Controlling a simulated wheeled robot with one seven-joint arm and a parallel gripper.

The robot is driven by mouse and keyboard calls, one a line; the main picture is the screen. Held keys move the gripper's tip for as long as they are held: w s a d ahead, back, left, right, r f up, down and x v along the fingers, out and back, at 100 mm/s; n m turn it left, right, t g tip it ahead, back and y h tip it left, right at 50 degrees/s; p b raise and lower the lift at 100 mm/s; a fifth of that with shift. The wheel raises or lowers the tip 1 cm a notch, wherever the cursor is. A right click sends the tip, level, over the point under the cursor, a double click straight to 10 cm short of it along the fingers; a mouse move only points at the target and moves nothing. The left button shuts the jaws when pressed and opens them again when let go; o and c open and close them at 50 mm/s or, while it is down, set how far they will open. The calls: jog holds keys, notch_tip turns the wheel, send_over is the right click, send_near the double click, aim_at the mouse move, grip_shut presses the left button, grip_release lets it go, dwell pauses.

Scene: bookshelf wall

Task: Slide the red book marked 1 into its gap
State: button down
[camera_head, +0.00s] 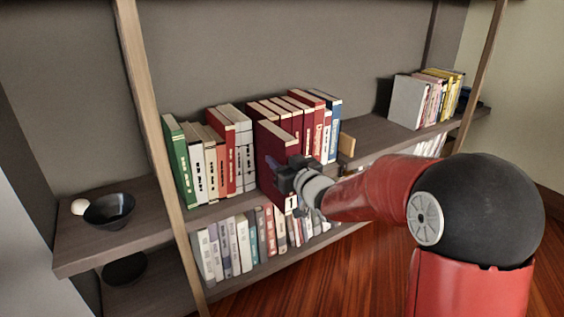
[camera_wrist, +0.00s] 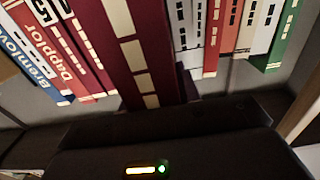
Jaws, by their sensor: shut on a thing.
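The red book marked 1 (camera_head: 274,150) stands upright on the upper shelf and juts out in front of the row. A white label with a 1 shows low on its spine. My gripper (camera_head: 288,182) is shut on it at the spine side. In the wrist view the red book (camera_wrist: 138,48) shows its banded spine, and my dark gripper (camera_wrist: 160,108) covers its end. The gap lies between pale books (camera_head: 238,140) on the left and other red books (camera_head: 296,118) on the right. Its depth is hidden behind the red book.
A green book (camera_head: 177,160) ends the row at left by a wooden post (camera_head: 155,120). A lower row of books (camera_head: 232,244) sits below. A dark bowl (camera_head: 108,210) is at far left, and more books (camera_head: 425,98) stand at right. The shelf is bare between (camera_head: 375,135).

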aim_at(267, 149)
jog(key=shift+x, duration=0.95)
jog(key=shift+w+a+r, duration=0.1)
jog(key=shift+w+r, duration=0.05)
jog(key=shift+x, duration=1)
jog(key=shift+w+a, duration=0.1)
jog(key=shift+x, duration=1.25)
jog(key=shift+b, duration=0.3)
jog(key=shift+f+b, duration=0.2)
jog(key=shift+b, duration=0.1)
